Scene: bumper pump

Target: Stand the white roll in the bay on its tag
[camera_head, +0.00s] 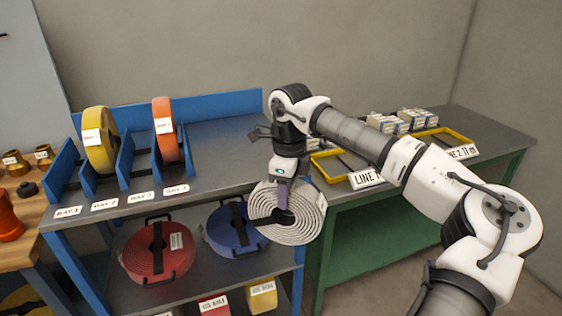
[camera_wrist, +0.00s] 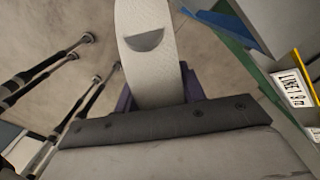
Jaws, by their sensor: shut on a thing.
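The white roll (camera_head: 262,207) hangs from my gripper (camera_head: 283,192), its flat coiled face towards the head camera. It is in front of the blue rack's right end, clear of the bays. My gripper is shut on its upper part. The wrist view shows the roll (camera_wrist: 145,70) edge-on between the purple fingers (camera_wrist: 160,90). A small pale patch at the roll's right edge may be its tag; I cannot read it. The bays have blue dividers (camera_head: 125,160) and front labels (camera_head: 141,197), which appear to run from Bay 1 to Bay 4.
A yellow roll (camera_head: 98,158) and an orange roll (camera_head: 167,149) stand in bays. Red (camera_head: 140,262) and blue (camera_head: 222,241) rolls lie on the lower shelf. The green bench (camera_head: 400,190) at right holds yellow frames (camera_head: 442,135) and boxes. The grey rack top right of the bays is clear.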

